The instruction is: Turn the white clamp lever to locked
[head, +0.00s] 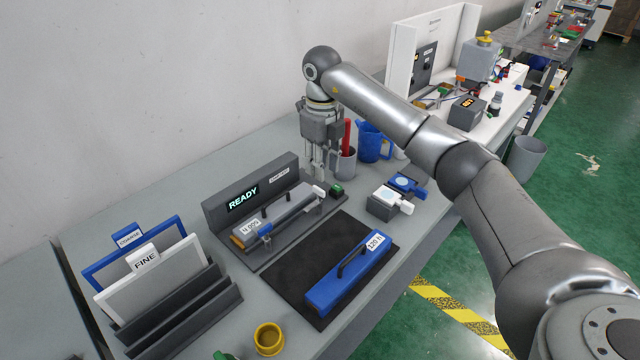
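A dark fixture (222,215) with a lit READY display stands on the table and holds a grey bar (285,212) with two dark handles. A small white lever end (319,190) shows at the fixture's right end. A blue lever (265,230) shows at its front left. My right gripper (321,178) points down just above and behind the white lever end. Its fingers look apart from the lever, but the gap between them is too small to read. My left gripper is out of view.
A blue bar (345,275) lies on a black mat (285,270) in front. Two small blocks, one with a white handle (405,207) and one blue (407,184), stand to the right. A grey cup (346,166) and blue jug (373,143) are close behind my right gripper. Panels in a rack (190,310) stand left.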

